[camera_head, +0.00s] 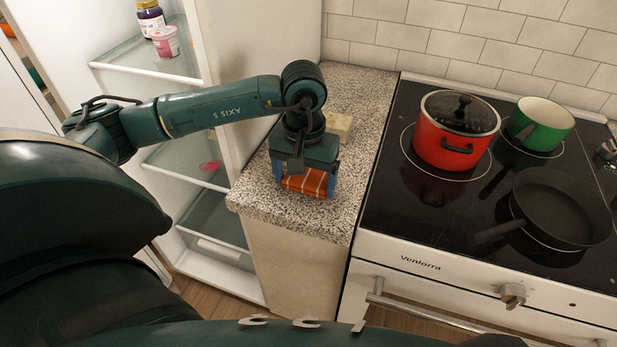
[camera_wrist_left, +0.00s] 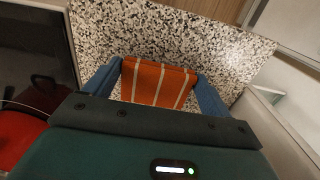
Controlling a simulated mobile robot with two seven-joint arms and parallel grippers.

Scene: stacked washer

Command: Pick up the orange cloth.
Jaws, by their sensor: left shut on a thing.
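The orange cloth (camera_head: 306,181) has pale stripes and looks folded into a small block. It is at the granite counter (camera_head: 352,130), near the counter's front left. My left gripper (camera_head: 306,184) points down over it, with a blue finger on each side. In the left wrist view the cloth (camera_wrist_left: 157,82) spans the space between the two blue fingers, and the gripper (camera_wrist_left: 157,88) is shut on it. I cannot tell whether the cloth touches the counter or is slightly above it. My right gripper is not in view.
A pale block (camera_head: 339,126) lies on the counter behind the gripper. To the right is a black stovetop with a red pot (camera_head: 455,138), a green pot (camera_head: 541,122) and a dark pan (camera_head: 560,208). An open fridge (camera_head: 150,65) with shelves stands at the left.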

